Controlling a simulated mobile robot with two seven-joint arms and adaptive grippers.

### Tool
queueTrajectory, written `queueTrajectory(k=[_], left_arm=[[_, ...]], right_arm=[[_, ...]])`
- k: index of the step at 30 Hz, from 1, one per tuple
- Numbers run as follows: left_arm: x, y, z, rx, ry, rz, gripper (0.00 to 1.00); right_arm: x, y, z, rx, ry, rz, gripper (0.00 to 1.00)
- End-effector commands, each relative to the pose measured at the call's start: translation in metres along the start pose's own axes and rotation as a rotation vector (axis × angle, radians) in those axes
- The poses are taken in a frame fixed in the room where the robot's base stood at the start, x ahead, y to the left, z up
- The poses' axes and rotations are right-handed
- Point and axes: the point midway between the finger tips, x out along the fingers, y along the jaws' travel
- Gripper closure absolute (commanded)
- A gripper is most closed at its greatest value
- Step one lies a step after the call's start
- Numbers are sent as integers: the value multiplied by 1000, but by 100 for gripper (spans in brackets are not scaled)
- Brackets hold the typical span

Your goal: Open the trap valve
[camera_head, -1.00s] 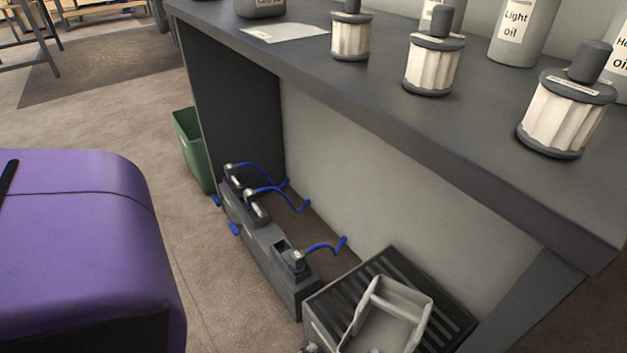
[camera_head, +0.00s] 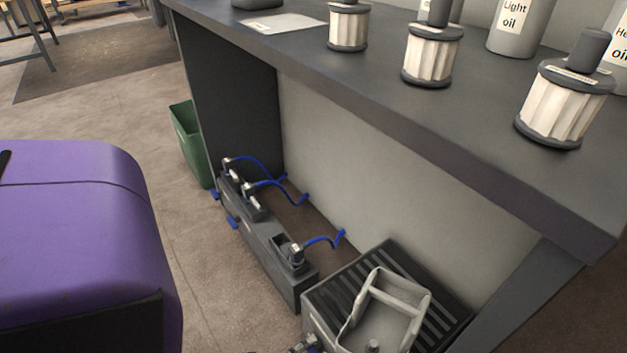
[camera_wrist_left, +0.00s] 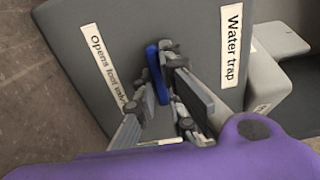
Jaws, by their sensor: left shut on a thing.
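The water trap is a grey box whose front face (camera_wrist_left: 205,45) fills much of the left wrist view, with a "Water trap" label (camera_wrist_left: 231,45) and an "Opens foot valve" label (camera_wrist_left: 100,62). A blue valve lever (camera_wrist_left: 158,75) stands on this face between the labels. My left gripper (camera_wrist_left: 170,85) is shut on the blue lever, one finger on each side. In the head view, a grey box with a slotted dark top (camera_head: 323,297) sits low at the bench's near end; the lever is not clear there. My right gripper is not in view.
A light grey scoop-like tray (camera_head: 400,292) lies on the slotted top. A long grey block (camera_head: 262,250) with blue curved hoses (camera_head: 322,240) runs beside it. The dark bench top (camera_head: 380,80) overhangs, carrying filters (camera_head: 433,58). A green bin (camera_head: 192,140) stands beyond.

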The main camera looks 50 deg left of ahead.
Motion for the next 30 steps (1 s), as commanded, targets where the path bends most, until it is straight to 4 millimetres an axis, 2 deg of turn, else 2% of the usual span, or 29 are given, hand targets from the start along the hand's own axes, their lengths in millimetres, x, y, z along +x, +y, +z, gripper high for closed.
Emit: queueTrajectory(k=[10, 11, 15, 25, 30], left_arm=[[1, 0, 0, 7, 2, 0, 100], [1, 0, 0, 7, 2, 0, 88], [1, 0, 0, 6, 2, 0, 71], [-2, 0, 0, 4, 1, 1, 71], [-22, 1, 0, 5, 0, 3, 71]], right_arm=[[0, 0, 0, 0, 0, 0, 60], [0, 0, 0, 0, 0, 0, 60], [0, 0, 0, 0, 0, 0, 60], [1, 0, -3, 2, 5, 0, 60], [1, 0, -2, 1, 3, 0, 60]])
